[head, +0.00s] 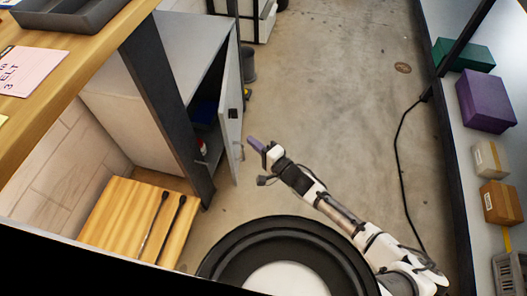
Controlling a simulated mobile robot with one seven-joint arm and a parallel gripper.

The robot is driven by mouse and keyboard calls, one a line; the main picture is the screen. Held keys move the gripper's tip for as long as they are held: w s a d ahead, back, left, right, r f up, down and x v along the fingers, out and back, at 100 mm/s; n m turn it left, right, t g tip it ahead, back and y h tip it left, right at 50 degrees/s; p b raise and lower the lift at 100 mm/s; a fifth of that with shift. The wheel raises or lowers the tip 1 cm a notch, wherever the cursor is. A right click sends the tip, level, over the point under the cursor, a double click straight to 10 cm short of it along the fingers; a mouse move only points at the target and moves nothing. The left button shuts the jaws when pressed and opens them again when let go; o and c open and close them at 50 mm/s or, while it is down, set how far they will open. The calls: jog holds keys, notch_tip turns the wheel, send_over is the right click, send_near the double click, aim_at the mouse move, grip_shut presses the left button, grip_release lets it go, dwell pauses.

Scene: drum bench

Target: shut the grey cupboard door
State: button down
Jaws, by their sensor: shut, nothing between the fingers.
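The grey cupboard (135,110) stands under the wooden bench at the left. Its grey door (231,105) is swung open and seen nearly edge-on, with a small dark fitting on its face. My gripper (252,143) is shut and empty, just right of the door's lower near part. I cannot tell whether it touches the door.
A drum (285,235) is in the foreground below my arm. A wooden board (118,215) with two dark sticks lies at lower left. A shelf at right holds boxes, including a purple box (487,100). A black cable (401,165) runs along the floor; the middle floor is clear.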

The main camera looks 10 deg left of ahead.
jog(key=a, duration=0.6)
jog(key=shift+w, duration=0.3)
jog(key=shift+a, duration=0.1)
jog(key=s+a, duration=0.1)
jog(key=a, duration=0.5)
jog(key=shift+s+a+p, duration=0.15)
jog(key=shift+p, duration=0.25)
jog(key=v, duration=1.4)
jog(key=shift+p, duration=0.35)
